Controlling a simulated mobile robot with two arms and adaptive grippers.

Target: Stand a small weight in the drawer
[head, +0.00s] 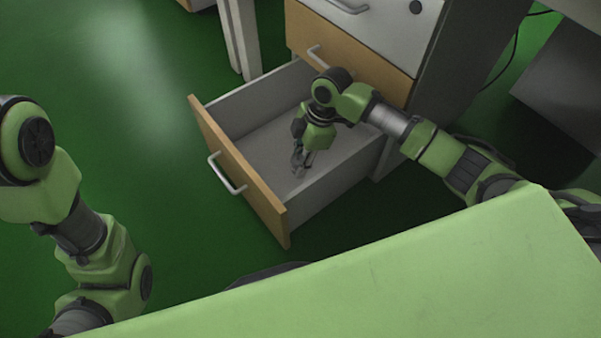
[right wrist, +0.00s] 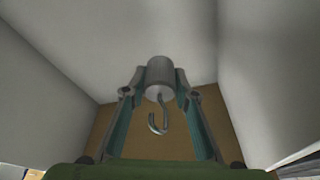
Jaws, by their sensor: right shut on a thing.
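The small weight (right wrist: 160,74) is a grey metal cylinder with a hook, seen in the right wrist view between my fingers. The hook points toward the wrist camera. My right gripper (head: 298,160) is shut on the weight and reaches down inside the open drawer (head: 238,163). The drawer has a wooden front with a metal handle and a pale, bare floor. In the head view the weight is too small to tell clearly from the fingertips. I cannot tell whether it touches the drawer floor. My left arm shows at the left, but its gripper is out of view.
The cabinet (head: 436,65) stands behind the drawer, with a closed wooden drawer (head: 345,62) and a pale one above. A white table leg (head: 240,38) stands behind. The green floor (head: 130,120) left of the drawer is clear. A grey box-like thing (head: 568,85) is at the right.

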